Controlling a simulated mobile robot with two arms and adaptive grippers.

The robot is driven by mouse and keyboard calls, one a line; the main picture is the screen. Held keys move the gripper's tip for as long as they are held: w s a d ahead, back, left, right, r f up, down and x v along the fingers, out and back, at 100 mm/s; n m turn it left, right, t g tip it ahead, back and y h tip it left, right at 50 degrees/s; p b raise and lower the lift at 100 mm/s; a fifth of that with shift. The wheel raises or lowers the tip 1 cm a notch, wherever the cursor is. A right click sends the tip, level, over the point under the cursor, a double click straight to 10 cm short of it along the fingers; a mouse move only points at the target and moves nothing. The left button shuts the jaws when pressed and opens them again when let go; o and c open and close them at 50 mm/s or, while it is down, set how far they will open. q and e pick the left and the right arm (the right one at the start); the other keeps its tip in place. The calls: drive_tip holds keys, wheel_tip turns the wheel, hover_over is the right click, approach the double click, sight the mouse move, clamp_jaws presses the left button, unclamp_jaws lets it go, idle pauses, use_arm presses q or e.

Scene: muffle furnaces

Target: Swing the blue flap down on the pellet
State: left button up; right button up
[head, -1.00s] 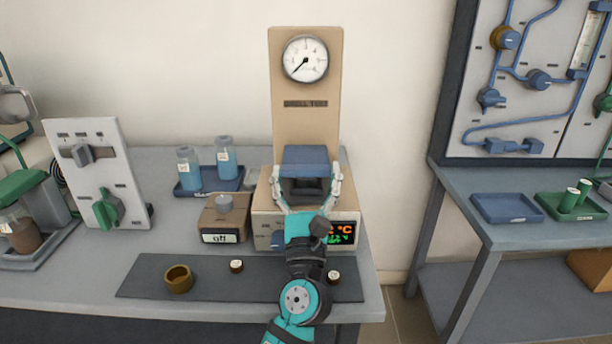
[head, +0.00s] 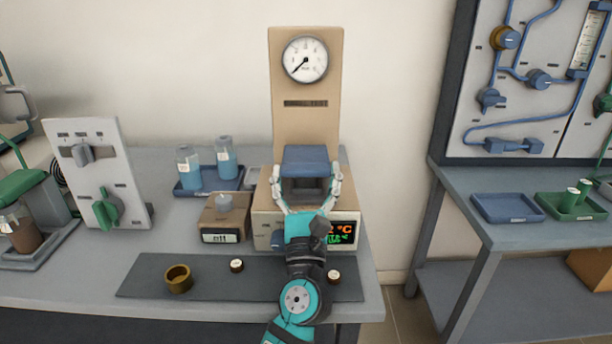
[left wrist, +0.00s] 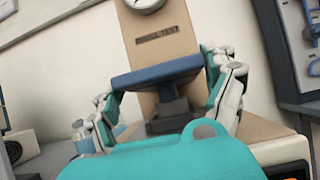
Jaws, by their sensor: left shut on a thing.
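The blue flap (head: 306,154) stands raised on the front of the beige press-like device (head: 306,120), with a dark block below it. It also shows in the left wrist view (left wrist: 158,74), slightly tilted in the picture. My left gripper (head: 306,172) is shut on the flap, with one finger at each side edge. Its fingers also show at both ends of the flap in the left wrist view. I cannot make out a pellet under the flap; the gripper and block cover that spot. My right gripper is not in view.
A round gauge (head: 305,59) tops the device. A box reading "off" (head: 222,220) stands at its left, and a tray with blue bottles (head: 226,160) behind that. A dark mat (head: 205,287) in front carries a brass ring (head: 178,278) and small capped pots (head: 236,265).

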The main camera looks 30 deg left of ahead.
use_arm(q)
drive_tip(key=shift+f, duration=0.15)
drive_tip(key=o, duration=1.5)
drive_tip(key=v, duration=1.2)
